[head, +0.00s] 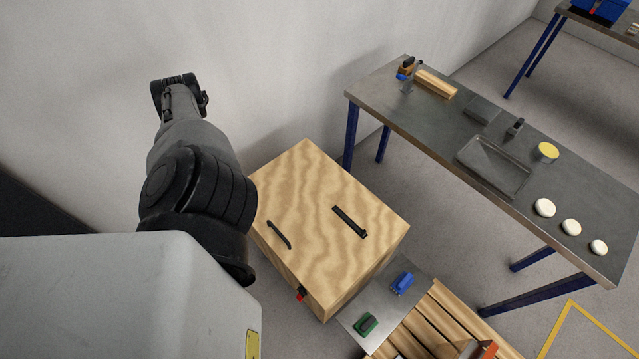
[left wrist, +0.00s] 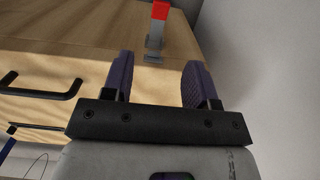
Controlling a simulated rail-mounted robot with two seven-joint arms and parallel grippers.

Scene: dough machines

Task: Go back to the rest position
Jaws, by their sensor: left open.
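My left arm reaches up from the lower left in the head view. Its gripper (head: 180,92) is beside the pale wall, up and left of the wooden box. In the left wrist view the two dark fingers of my left gripper (left wrist: 158,78) stand wide apart with nothing between them. The wooden box (head: 325,215) has two black handles on top and a small red and black part on its side. It also shows behind the fingers in the left wrist view (left wrist: 95,42), with a red-tipped grey part (left wrist: 158,28). My right gripper is out of view.
A metal table (head: 455,125) at the right bears a tray (head: 493,166), several white dough pieces (head: 545,207) and a yellow-topped tub (head: 547,151). Blue (head: 402,282) and green (head: 366,323) objects lie on a grey sheet beside the box. The wall is close to my left gripper.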

